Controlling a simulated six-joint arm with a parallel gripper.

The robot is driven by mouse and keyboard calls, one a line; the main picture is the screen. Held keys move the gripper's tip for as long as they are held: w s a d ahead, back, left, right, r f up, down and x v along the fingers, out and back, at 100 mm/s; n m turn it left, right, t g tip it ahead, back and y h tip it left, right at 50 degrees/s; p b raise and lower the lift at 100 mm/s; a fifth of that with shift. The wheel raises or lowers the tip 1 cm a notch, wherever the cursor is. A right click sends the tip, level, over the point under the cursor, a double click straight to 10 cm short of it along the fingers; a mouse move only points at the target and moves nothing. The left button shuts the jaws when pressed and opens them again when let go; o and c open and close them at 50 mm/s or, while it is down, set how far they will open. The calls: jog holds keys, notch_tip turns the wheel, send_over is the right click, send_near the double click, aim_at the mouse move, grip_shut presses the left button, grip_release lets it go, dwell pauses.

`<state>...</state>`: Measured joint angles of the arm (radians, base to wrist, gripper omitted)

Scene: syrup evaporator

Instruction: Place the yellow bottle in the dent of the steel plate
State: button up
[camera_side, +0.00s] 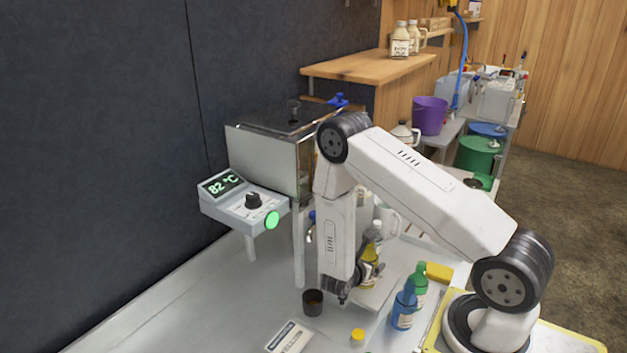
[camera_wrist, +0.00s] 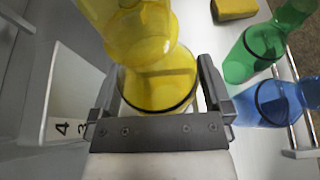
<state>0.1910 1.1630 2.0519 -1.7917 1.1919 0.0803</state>
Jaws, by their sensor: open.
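The yellow bottle (camera_wrist: 150,45) is see-through and fills the top middle of the wrist view, with a dark ring near its lower end. My gripper (camera_wrist: 158,80) is open, with one finger on each side of the bottle's lower part. I cannot tell whether the fingers touch it. In the side view the yellow bottle (camera_side: 369,275) is partly hidden behind my gripper (camera_side: 366,268). A pale flat plate (camera_side: 384,291) lies beside and below it; I cannot tell whether this is the steel plate, and no dent can be made out.
A green bottle (camera_wrist: 245,60) and a blue bottle (camera_wrist: 270,103) stand close on the right. A yellow block (camera_side: 439,272) lies behind them. A dark cup (camera_side: 312,303) and a yellow-capped item (camera_side: 357,337) stand in front. The evaporator's control box (camera_side: 243,203) reads 82 °C.

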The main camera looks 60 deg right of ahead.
jog(key=shift+r, duration=0.15)
jog(key=v, duration=1.2)
dwell(0.7)
jog(key=s+a+r+m+t+y, duration=0.1)
jog(key=a+r+m+t+y, duration=0.1)
jog(key=a+r+m+y, duration=0.9)
notch_tip(320, 180, up, 3)
jog(key=m+y, duration=0.2)
jog(key=m, duration=0.5)
jog(key=shift+s+t, duration=0.3)
jog(key=shift+s, duration=0.1)
